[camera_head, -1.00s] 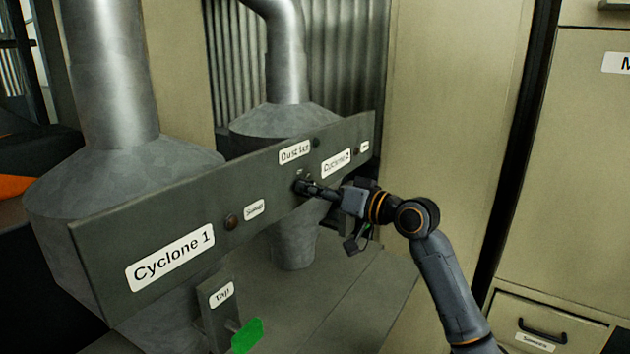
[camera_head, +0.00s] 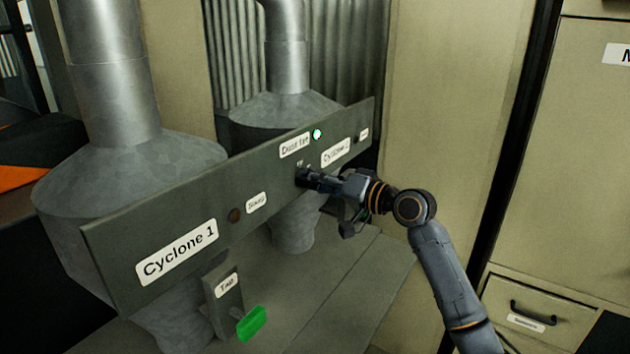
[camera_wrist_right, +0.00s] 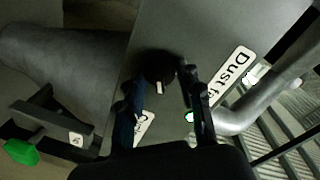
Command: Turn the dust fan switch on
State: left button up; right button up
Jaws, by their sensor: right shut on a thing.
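The dust fan switch is a round black knob with a white mark, on the grey panel (camera_head: 120,235); it shows best in the right wrist view (camera_wrist_right: 157,68). The "Dust fan" label (camera_head: 295,145) is above it in the head view. A small indicator light (camera_head: 317,133) beside the label glows bright whitish green. My right gripper (camera_head: 305,178) is at the panel, its fingers on either side of the knob in the right wrist view (camera_wrist_right: 163,85), shut on it. In the head view the gripper largely hides the knob. My left gripper is not in view.
The panel also carries "Cyclone 1" (camera_head: 178,252) and "Cyclone 2" (camera_head: 336,151) labels and a brown button (camera_head: 235,215). A green tap handle (camera_head: 251,323) is below at the front. Metal cyclones (camera_head: 130,180) stand behind. A cabinet (camera_head: 575,160) is at the right.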

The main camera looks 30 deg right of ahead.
jog(key=o, duration=1.2)
jog(key=v, duration=1.2)
jog(key=shift+d, duration=0.1)
